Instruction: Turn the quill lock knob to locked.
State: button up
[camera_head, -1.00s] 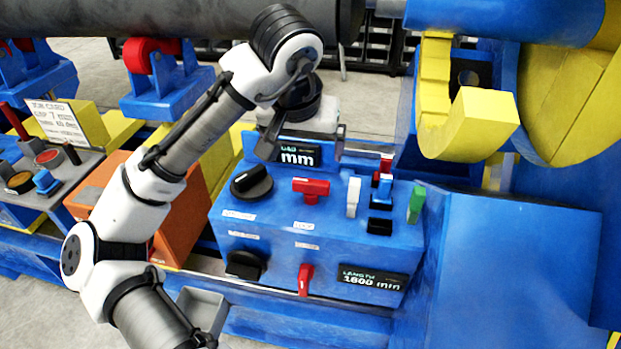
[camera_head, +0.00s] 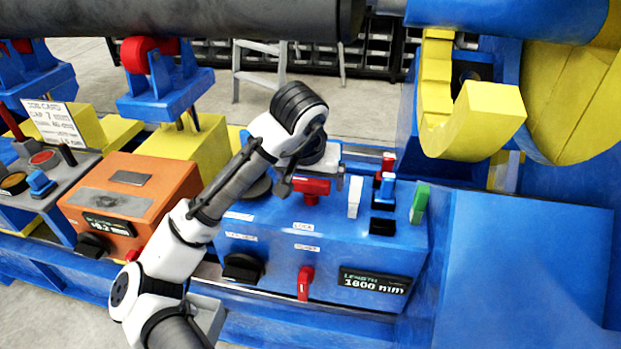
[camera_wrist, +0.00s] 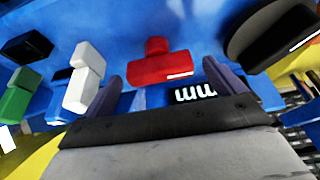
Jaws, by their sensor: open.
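The upper red knob (camera_head: 311,188), with a LOCK label below it, is on the blue control box's sloping face. Its bar lies crosswise. I take it as the quill lock knob; the label's full text is too small to read. My gripper (camera_head: 312,182) is open at this knob, a finger on each side in the picture. In the wrist view the red knob (camera_wrist: 160,67) shows between the open fingers of my gripper (camera_wrist: 162,80), with gaps on both sides and no visible contact. A second red knob (camera_head: 305,283), upright, is on the lower front face.
A white lever (camera_head: 354,197) and a green switch (camera_head: 419,204) stand right of the knob. A black knob (camera_wrist: 268,28) is on its other side, partly hidden by my arm in the head view. A display (camera_head: 375,281) reads LENGTH 1800 mm.

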jog(key=shift+c, duration=0.4)
jog(key=c, duration=0.9)
jog(key=shift+m+p, duration=0.3)
jog(key=shift+m, duration=0.1)
jog(key=m+p, duration=0.1)
jog(key=m+h+p, duration=0.1)
jog(key=m, duration=0.1)
jog(key=shift+a+r+m+g+h+p, duration=0.1)
jog(key=shift+r+m+g+h+p, duration=0.05)
jog(key=shift+m+g+h+p, duration=0.2)
jog(key=m+g+h+p, duration=0.1)
jog(key=m+p, duration=0.2)
jog(key=m, duration=0.1)
jog(key=shift+w+a, duration=0.1)
jog(key=m+g+p, duration=0.1)
jog(key=m, duration=0.1)
jog(key=m+g+h+p, duration=0.1)
jog(key=m+p, duration=0.1)
jog(key=m, duration=0.1)
jog(key=shift+w, duration=0.1)
jog(key=shift+w+m+g+p, duration=0.15)
jog(key=shift+m+g+p, duration=0.6)
jog(key=shift+m+p, duration=1.2)
jog(key=shift+m, duration=0.4)
